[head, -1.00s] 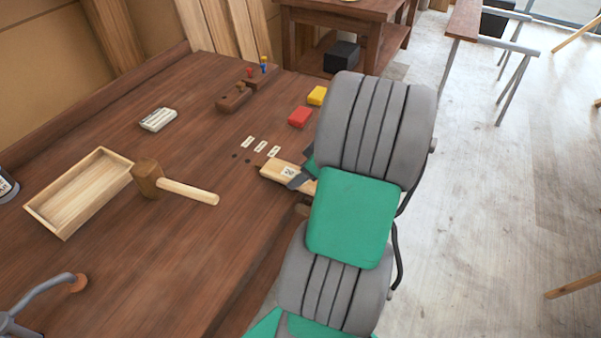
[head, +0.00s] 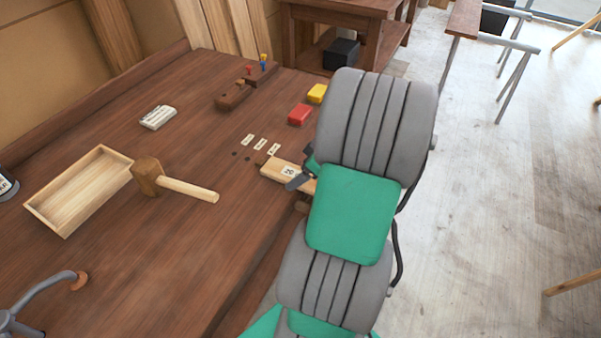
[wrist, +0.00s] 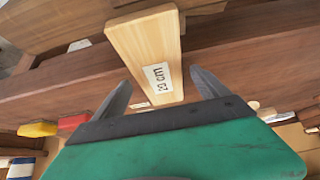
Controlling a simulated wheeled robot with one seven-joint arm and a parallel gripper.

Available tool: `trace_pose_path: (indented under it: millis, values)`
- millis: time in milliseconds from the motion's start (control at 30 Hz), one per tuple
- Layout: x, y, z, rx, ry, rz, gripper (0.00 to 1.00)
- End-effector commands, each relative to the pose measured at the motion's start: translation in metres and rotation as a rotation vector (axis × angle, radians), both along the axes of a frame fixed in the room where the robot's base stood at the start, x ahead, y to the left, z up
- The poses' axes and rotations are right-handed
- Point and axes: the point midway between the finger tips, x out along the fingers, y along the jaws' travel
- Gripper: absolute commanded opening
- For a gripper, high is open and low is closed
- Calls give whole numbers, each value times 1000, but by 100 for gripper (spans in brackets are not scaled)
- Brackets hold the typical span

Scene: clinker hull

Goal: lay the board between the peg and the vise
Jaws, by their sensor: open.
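The pale wooden board (head: 273,170) lies near the workbench's right edge, its far part behind my arm. In the wrist view the board (wrist: 146,45) runs between the two dark fingers of my gripper (wrist: 160,80), which are spread apart with a gap on each side. In the head view my gripper (head: 298,181) is over the board's right part, partly hidden by my arm. A small wooden piece (head: 302,207) shows at the bench edge below the board; I cannot tell whether it is the vise. I cannot clearly make out the peg.
Three small labels (head: 260,144) and dark holes lie beside the board. Red (head: 299,115) and yellow (head: 317,94) blocks are behind it. A mallet (head: 180,188) and an open wooden tray (head: 45,209) stand to the left.

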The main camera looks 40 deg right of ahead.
Motion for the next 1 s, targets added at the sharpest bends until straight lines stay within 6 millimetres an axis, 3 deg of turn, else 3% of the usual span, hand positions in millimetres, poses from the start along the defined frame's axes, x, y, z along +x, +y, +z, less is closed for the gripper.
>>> trace_pose_path:
  millis: [400,667,767,833,1000]
  values:
    - [-50,-20,82,-6,-2,-4,85]
    - [-56,-19,97,-2,3,-1,85]
    - [-42,2,98,3,35,-2,85]
    - [-25,32,98,5,78,-12,85]
    - [1,135,97,-10,201,-88,85]
